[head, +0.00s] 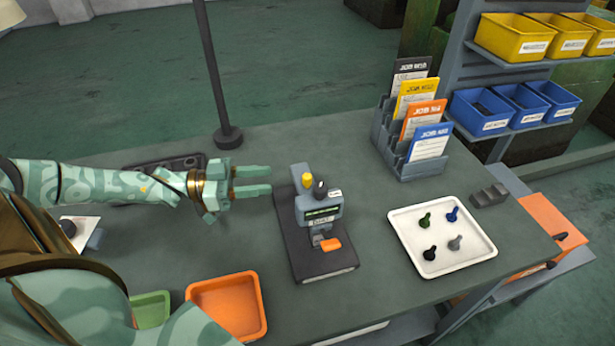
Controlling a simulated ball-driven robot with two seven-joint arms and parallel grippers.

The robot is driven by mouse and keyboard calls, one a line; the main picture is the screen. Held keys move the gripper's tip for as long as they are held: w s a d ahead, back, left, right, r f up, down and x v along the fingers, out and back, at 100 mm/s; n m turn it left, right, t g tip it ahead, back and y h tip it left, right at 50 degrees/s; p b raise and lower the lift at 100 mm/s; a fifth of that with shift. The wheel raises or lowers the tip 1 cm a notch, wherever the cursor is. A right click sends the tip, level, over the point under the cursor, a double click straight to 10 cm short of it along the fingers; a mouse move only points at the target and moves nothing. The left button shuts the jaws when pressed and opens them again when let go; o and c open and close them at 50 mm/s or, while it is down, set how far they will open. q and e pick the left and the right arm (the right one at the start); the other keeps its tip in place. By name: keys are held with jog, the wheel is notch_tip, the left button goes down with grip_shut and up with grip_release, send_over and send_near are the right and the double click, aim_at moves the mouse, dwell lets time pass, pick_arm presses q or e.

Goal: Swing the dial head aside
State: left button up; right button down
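The dial head (318,208) is a grey-blue block with a dark display and a label, on a dark flat base (327,262) in the middle of the bench. A yellow knob (308,180) and a black knob (320,188) stand on its top. An orange piece (330,244) sits low at its front. My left gripper (270,180) comes in from the left, its two fingers apart and pointing right at the head. It is empty, and its fingertips are a little left of the head, seemingly not touching it. My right gripper is not in view.
A white tray (404,225) with several small coloured pieces lies right of the dial stand. A grey rack of job cards (424,168) stands behind it. An orange bin (235,325) sits at the front left. A thin dark pole (213,70) rises at the bench's back edge.

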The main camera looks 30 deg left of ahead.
aim_at(308, 176)
pick_arm(q)
jog(key=b+x, duration=0.1)
jog(key=x, duration=0.9)
jog(key=shift+w+d, duration=0.2)
grip_shut()
